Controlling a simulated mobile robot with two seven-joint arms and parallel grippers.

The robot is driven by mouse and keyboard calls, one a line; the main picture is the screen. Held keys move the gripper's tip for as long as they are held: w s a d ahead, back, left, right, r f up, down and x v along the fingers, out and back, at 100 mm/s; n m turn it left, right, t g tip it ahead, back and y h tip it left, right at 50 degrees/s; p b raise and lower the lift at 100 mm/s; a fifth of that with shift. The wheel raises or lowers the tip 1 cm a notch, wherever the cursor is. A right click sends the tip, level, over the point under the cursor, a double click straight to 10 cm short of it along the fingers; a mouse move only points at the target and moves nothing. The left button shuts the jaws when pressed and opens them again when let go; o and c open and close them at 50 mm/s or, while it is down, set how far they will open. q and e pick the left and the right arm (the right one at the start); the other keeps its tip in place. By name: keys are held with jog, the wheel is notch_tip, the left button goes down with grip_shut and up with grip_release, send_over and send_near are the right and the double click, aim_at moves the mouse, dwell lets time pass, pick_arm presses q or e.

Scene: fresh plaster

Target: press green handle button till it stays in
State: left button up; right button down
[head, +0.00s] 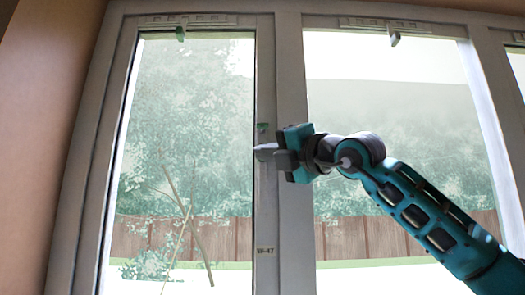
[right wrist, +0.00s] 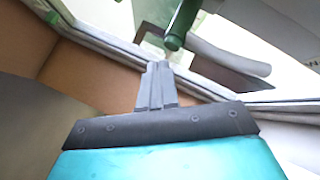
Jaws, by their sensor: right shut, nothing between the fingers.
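The window handle's green button (head: 262,127) shows as a small green spot on the middle window frame in the head view. In the right wrist view a dark green cylinder (right wrist: 182,24), which looks like this button, is just beyond my fingertips. My right gripper (head: 262,152) is shut and empty, its tips at the middle frame just below the green spot. In the right wrist view its closed fingers (right wrist: 158,68) point toward the green cylinder, with a small gap in the picture; contact cannot be told. The handle is largely hidden behind my gripper in the head view. My left gripper is not in view.
A grey window frame (head: 291,70) holds two large panes. A brown wall (head: 45,120) stands at the left. A pale curved bar (right wrist: 228,58) lies beside the green cylinder.

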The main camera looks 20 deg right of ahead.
dwell(0.6)
dwell(1.3)
jog(key=shift+w+d, duration=0.1)
jog(key=shift+w, duration=0.05)
jog(key=shift+w, duration=0.25)
dwell(0.4)
